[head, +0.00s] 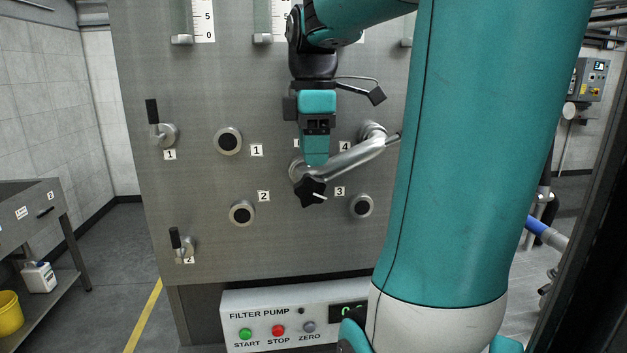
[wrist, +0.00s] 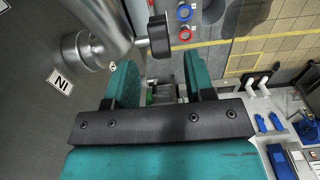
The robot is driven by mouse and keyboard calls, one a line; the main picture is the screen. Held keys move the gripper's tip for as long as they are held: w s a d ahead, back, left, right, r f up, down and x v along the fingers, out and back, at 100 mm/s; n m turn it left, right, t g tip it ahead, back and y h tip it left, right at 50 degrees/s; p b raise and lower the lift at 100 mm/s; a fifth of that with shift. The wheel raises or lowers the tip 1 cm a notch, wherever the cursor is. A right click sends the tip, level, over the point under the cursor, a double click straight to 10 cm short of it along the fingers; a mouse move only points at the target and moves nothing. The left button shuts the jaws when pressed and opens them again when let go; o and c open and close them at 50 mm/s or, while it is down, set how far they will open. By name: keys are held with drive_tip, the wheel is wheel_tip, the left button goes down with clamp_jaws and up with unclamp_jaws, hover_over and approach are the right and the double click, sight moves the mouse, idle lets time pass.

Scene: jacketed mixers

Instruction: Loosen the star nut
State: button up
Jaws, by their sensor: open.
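The star nut (head: 311,191) is a black lobed knob with a small light pin or pointer. It sits at the lower left end of a bent steel pipe (head: 352,158) on the grey panel. In the wrist view the nut (wrist: 159,36) is dark and seen edge-on beside the steel pipe (wrist: 95,35). My gripper (head: 316,160) hangs just above the nut in the head view. In the wrist view my gripper (wrist: 160,72) has its two teal fingers apart, with nothing between them. The nut appears beyond the fingertips; I see no contact.
The grey panel (head: 215,190) carries round ports, including port 2 (head: 242,212) and port 3 (head: 361,206), and a black-handled valve (head: 155,122) at left. A filter pump box (head: 290,318) stands below. A shelved bench (head: 35,220) stands at far left, with open floor before the panel.

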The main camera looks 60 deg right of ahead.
sight(313, 175)
wheel_tip(313, 175, down, 6)
drive_tip(key=shift+f, duration=0.1)
clamp_jaws()
drive_tip(key=shift+p, duration=0.35)
